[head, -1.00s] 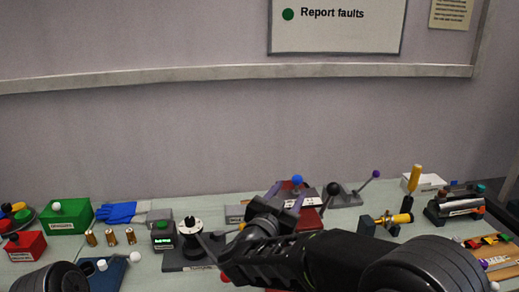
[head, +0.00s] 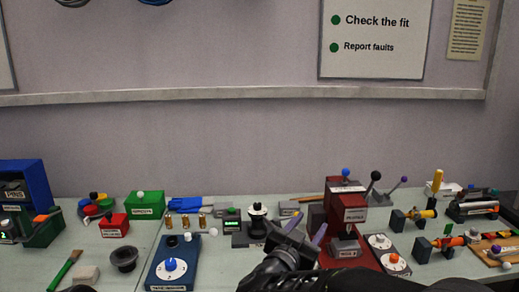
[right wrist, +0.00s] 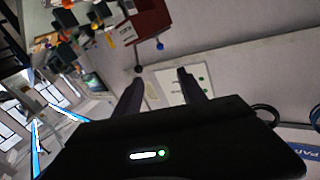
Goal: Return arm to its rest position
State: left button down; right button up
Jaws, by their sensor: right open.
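My right arm comes in from the lower right in the head view. My left gripper is not seen in the head view.
The red machine (head: 352,214) stands close right of the gripper. A black-topped device (head: 257,214) stands left of it. A blue box with a white dial (head: 171,268) is at the front left. Yellow and orange fittings (head: 415,214) stand at right.

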jog(key=a+f+n+y, duration=0.3)
jog(key=a+f+y, duration=0.35)
jog(key=a, duration=0.25)
jog(key=s+a+f+n+g+y, duration=0.2)
jog(key=f, duration=0.6)
jog(key=s+a+f+n+g+y, duration=0.1)
jog(key=s+f+n+g+y, duration=0.15)
jog(key=f, duration=0.65)
jog(key=s+d+f+g+y, duration=0.15)
jog(key=s+f+g, duration=0.35)
jog(key=s+f, duration=1)
jog(key=s+d+f+g, duration=0.2)
jog(key=s+f, duration=0.3)
jog(key=s, duration=0.3)
jog(key=s+d+f+m+g, duration=0.1)
jog(key=s+d+f+g, duration=0.2)
jog(key=s, duration=0.6)
notch_tip(320, 180, down, 3)
jog(key=shift+d+r+y, duration=0.2)
jog(key=shift+d+y, duration=0.15)
jog(key=shift+d, duration=0.1)
